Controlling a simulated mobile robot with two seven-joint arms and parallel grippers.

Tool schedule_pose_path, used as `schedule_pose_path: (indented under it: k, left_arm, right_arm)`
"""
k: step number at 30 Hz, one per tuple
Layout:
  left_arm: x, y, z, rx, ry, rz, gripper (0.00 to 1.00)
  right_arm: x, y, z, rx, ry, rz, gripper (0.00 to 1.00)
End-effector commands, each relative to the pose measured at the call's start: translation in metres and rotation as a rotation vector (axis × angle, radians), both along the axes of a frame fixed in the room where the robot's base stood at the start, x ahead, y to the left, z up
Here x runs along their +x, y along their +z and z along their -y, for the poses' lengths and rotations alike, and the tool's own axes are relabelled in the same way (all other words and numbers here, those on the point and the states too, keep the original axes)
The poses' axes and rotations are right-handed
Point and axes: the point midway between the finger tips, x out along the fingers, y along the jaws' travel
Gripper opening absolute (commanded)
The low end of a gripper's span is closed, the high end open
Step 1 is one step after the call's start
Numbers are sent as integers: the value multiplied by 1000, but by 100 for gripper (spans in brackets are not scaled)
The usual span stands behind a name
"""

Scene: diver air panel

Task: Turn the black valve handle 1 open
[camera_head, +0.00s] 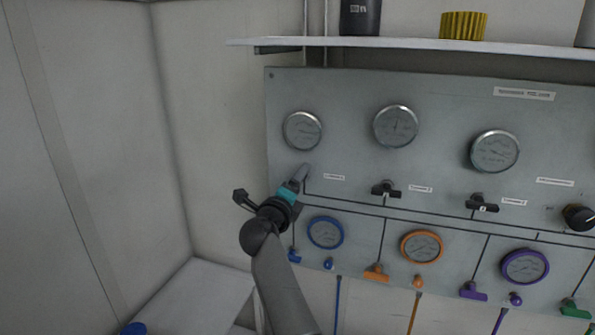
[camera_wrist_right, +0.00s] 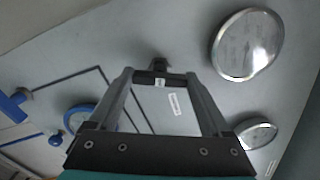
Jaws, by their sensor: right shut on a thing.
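Black valve handle 1 (camera_wrist_right: 148,77) shows in the right wrist view as a short dark bar with a small white tag, on a stem at the grey panel (camera_head: 350,90). My right gripper (camera_wrist_right: 160,78) is shut on this handle, one finger at each end of the bar. In the head view my right gripper (camera_head: 303,174) reaches the panel's left part from below, and it hides handle 1 there. Two similar black handles (camera_head: 386,190) (camera_head: 482,205) stand farther right. My left gripper is in neither view.
Round gauges (camera_head: 302,130) line the panel above the handles. Below are colour-ringed gauges (camera_head: 325,232) and coloured small handles, including a blue one (camera_wrist_right: 12,105). A shelf (camera_head: 400,43) with a black container (camera_head: 360,16) juts out above. The wall side at left is clear.

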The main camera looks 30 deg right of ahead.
Motion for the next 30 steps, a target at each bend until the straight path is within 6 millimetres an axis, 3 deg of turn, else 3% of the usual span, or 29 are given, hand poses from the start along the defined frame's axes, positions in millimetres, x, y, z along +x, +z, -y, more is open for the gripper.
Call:
schedule_pose_path:
  k: [12,30]
  left_arm:
    - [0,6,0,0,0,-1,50]
    - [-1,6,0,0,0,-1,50]
  right_arm:
    - [0,-1,0,-136,1,-161,27]
    - [0,-2,0,-159,0,-188,27]
